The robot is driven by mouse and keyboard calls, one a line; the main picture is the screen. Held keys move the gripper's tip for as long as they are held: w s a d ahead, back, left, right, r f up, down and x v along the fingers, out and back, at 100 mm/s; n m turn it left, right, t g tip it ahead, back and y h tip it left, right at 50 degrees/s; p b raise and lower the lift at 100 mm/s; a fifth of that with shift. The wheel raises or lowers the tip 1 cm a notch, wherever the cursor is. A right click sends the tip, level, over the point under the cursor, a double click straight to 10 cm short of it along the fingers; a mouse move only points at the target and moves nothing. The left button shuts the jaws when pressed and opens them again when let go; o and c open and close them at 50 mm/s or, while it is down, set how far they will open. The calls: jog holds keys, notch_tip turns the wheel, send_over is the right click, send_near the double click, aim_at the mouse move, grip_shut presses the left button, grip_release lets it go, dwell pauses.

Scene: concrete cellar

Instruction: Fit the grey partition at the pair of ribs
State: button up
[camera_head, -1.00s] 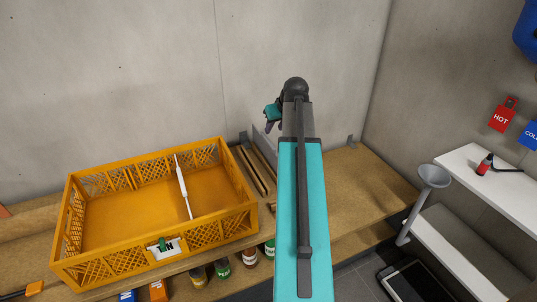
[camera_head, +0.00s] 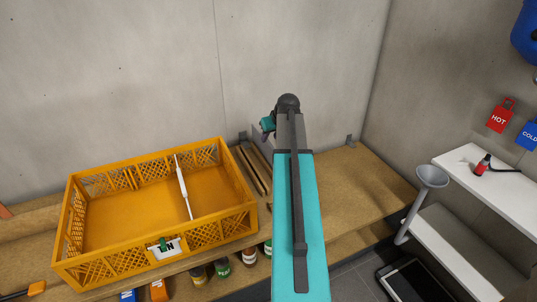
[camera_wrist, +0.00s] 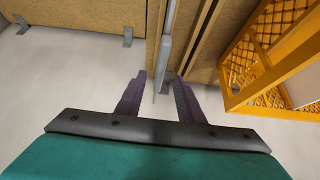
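A thin grey partition (camera_wrist: 167,45) stands on edge in a wooden rack (camera_head: 252,170), just right of the orange crate (camera_head: 75,255). In the head view only part of the partition (camera_head: 262,138) shows beside my arm. My gripper (camera_wrist: 160,78) is open, with one dark finger on each side of the partition's edge and gaps visible on both sides. In the head view my gripper (camera_head: 268,125) is small and partly hidden behind my arm. A white divider (camera_head: 183,187) stands across the inside of the crate. I cannot make out the ribs clearly.
The crate stands on a wooden bench (camera_head: 365,190) against the concrete wall. A small grey bracket (camera_head: 350,140) sits at the bench's back. Several jars stand before the crate. A grey funnel (camera_head: 431,177) and white shelf are at right. The bench's right part is clear.

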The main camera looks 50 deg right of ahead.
aim_at(268, 141)
jog(key=shift+w+f, duration=0.2)
jog(key=shift+f, duration=0.1)
jog(key=shift+d+f, duration=0.1)
jog(key=shift+p+x, duration=0.9)
jog(key=shift+x, duration=1.65)
grip_shut()
